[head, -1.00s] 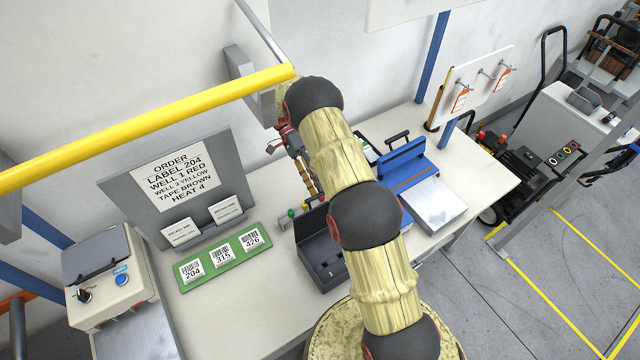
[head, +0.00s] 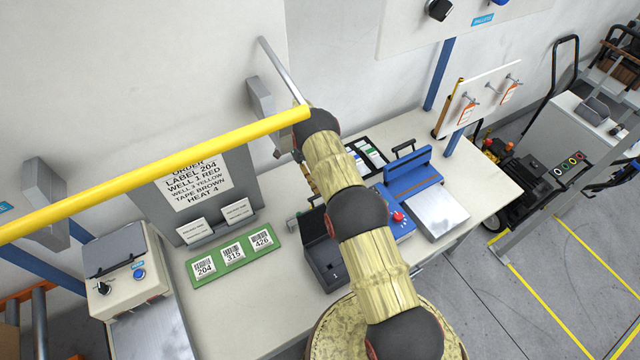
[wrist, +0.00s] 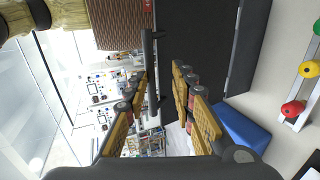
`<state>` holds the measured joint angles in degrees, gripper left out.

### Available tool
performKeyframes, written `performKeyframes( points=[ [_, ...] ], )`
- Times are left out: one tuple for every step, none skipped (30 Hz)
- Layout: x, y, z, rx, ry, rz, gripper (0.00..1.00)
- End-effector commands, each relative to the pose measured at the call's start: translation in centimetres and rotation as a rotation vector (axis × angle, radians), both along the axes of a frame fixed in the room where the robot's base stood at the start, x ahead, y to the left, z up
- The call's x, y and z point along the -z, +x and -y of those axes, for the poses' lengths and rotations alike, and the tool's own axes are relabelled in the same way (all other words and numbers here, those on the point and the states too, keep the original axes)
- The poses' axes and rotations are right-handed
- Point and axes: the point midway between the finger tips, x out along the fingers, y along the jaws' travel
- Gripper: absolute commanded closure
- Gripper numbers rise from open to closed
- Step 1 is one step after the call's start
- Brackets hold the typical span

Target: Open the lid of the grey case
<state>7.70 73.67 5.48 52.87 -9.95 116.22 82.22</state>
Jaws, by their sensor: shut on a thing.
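The dark grey case (head: 322,268) stands on the bench in the head view, with its hollow inside partly showing from above and my arm covering its right side. In the wrist view a broad dark panel (wrist: 205,40), apparently the case lid, fills the upper middle. A thin dark bar (wrist: 152,52) runs along its left side. My gripper (wrist: 160,76) has its two yellow fingers on either side of this bar and looks shut on it. The gripper's fingertips are hidden behind my arm in the head view. The lid's exact angle cannot be told.
A blue device (head: 410,180) with a metal plate stands right of the case. A green label board (head: 232,257) and grey order sign (head: 240,165) are left. A yellow bar (head: 150,170) crosses high at left. Coloured knobs (wrist: 292,108) show at the wrist view's right.

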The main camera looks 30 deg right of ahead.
Motion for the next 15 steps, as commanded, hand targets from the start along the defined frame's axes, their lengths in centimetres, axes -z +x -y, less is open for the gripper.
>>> performKeyframes(
  points=[
    [2.16,-0.78,-0.23,0.0,0.007,-0.007,1.0],
    [2.17,-0.78,-0.23,0.0,0.007,-0.007,1.0],
    [2.18,-0.78,-0.23,0.0,0.008,-0.007,1.0],
    [2.19,-0.78,-0.23,0.0,0.008,-0.008,1.0],
    [2.2,-0.78,-0.23,0.0,0.008,-0.008,1.0],
    [2.2,-0.79,-0.23,0.0,0.008,-0.008,1.0],
    [2.2,-0.79,-0.23,0.0,0.008,-0.008,1.0],
    [2.2,-0.79,-0.23,0.0,0.008,-0.008,1.0],
    [2.21,-0.8,-0.23,0.0,0.008,-0.008,1.0],
    [2.21,-0.8,-0.23,0.0,0.008,-0.008,1.0],
    [2.21,-0.8,-0.23,0.0,0.008,-0.008,1.0],
    [2.21,-0.8,-0.23,0.0,0.008,-0.008,0.72],
    [2.19,-0.81,-0.23,0.0,0.008,-0.009,0.72],
    [2.17,-0.79,-0.23,0.0,0.008,-0.008,0.72],
    [2.14,-0.77,-0.23,0.0,0.008,-0.008,0.7]
  ],
)
